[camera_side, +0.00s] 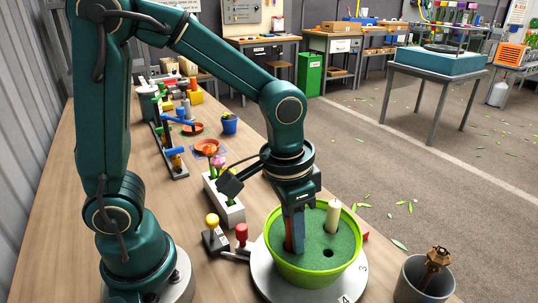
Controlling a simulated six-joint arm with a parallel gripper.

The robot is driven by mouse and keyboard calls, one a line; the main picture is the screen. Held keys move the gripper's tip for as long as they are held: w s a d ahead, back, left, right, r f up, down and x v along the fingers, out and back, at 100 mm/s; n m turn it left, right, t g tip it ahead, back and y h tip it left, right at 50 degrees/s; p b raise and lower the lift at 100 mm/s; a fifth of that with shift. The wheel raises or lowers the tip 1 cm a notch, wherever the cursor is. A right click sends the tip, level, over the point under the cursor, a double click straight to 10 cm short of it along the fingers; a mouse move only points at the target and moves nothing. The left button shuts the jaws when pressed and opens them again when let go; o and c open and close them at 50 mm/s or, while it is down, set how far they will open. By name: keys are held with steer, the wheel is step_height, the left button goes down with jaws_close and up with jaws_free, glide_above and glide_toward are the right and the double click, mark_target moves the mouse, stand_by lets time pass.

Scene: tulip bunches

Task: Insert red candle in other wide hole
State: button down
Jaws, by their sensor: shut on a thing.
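A lime-green bowl (300,277) filled with dark green foam stands on a round grey turntable (262,277). A cream candle (333,216) stands upright in the foam at the back right. An empty dark hole (327,253) shows in the foam at the front right. My gripper (293,245) points down over the left part of the foam and is shut on the red candle (288,238). Only a narrow strip of the candle shows beside the finger. Its lower end is at the foam; I cannot tell whether it is in a hole.
A grey cup (415,282) with a brass-coloured piece (437,262) stands at the right. Left of the bowl are a yellow-knobbed switch (213,226), a red-knobbed one (241,235) and a white planter (226,205) with tulips. Pots and a blue-and-black rack (170,150) stand farther back.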

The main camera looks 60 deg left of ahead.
steer(key=c, duration=0.6)
jaws_free()
steer(key=shift+s+r, duration=0.15)
steer(key=shift+r, duration=1.15)
steer(key=shift+s+r, duration=0.15)
steer(key=shift+r, duration=1.1)
steer(key=shift+a, duration=0.1)
steer(key=shift+w+a+r, duration=0.1)
steer(key=shift+r, duration=0.2)
steer(key=shift+s+a+r+n+t, duration=0.3)
steer(key=shift+s+a+t, duration=0.45)
steer(key=shift+s, duration=0.35)
steer(key=shift+s+a+r+n+t, duration=0.25)
steer(key=shift+s+a+n+t, duration=0.35)
steer(key=shift+s, duration=0.5)
steer(key=shift+s+a+r+n+t, duration=0.25)
steer(key=shift+s+a+t, duration=0.6)
steer(key=shift+s, duration=0.25)
